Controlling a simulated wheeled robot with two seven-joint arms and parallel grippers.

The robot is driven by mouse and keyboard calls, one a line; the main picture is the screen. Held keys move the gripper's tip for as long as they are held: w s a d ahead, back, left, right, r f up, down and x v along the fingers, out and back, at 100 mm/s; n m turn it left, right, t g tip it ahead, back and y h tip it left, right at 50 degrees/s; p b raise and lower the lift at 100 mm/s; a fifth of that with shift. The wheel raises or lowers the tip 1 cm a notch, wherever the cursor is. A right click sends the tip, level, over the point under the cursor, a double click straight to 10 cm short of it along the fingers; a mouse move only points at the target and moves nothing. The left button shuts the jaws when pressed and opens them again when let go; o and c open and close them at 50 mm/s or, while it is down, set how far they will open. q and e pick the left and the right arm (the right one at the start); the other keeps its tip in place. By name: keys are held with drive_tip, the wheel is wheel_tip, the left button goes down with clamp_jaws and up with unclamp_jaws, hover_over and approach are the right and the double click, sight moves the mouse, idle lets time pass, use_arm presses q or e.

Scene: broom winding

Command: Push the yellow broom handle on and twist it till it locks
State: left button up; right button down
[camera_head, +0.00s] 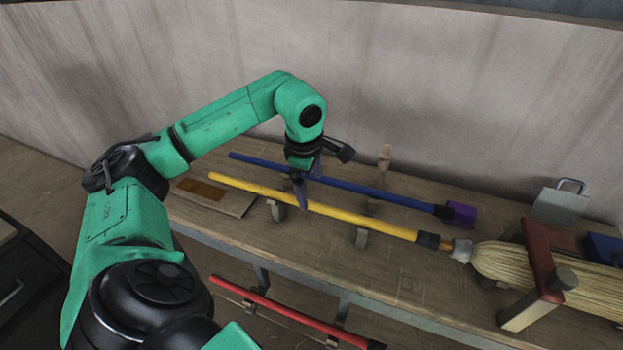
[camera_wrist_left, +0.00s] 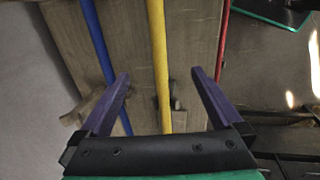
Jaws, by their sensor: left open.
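The yellow broom handle (camera_head: 340,214) lies across wooden rests on the bench, its black-collared right end at the metal socket (camera_head: 461,250) of the straw broom head (camera_head: 507,262). I cannot tell whether the two are locked together. My left gripper (camera_head: 303,190) is over the handle, left of its middle. In the left wrist view the open purple fingers (camera_wrist_left: 160,90) stand on either side of the yellow handle (camera_wrist_left: 157,55), apart from it. My right gripper does not show.
A blue handle (camera_head: 385,192) with a purple end block lies behind the yellow one. A red handle (camera_head: 280,305) lies lower, in front of the bench (camera_head: 310,240). A red-topped wooden clamp (camera_head: 538,258) spans the broom head. A grey block with a handle (camera_head: 560,205) stands behind it.

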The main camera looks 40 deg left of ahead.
sight(313, 203)
use_arm(q)
drive_tip(key=f+b, duration=0.1)
drive_tip(key=f, duration=0.1)
drive_tip(key=w+f+b, duration=0.1)
drive_tip(key=f+b, duration=0.1)
drive_tip(key=f, duration=0.1)
drive_tip(key=f+b, duration=0.1)
drive_tip(key=f, duration=0.2)
drive_tip(key=shift+w+a+b, duration=0.2)
drive_tip(key=shift+w+b, duration=0.05)
drive_tip(key=shift+b, duration=0.15)
drive_tip(key=shift+w+f, duration=0.15)
drive_tip(key=shift+f, duration=0.5)
clamp_jaws()
drive_tip(key=shift+w+d+p, duration=0.2)
drive_tip(key=shift+d+p, duration=0.1)
drive_tip(key=shift+d, duration=0.3)
drive_tip(key=shift+w+d+p, duration=0.2)
drive_tip(key=shift+d+p, duration=0.1)
drive_tip(key=shift+d, duration=0.3)
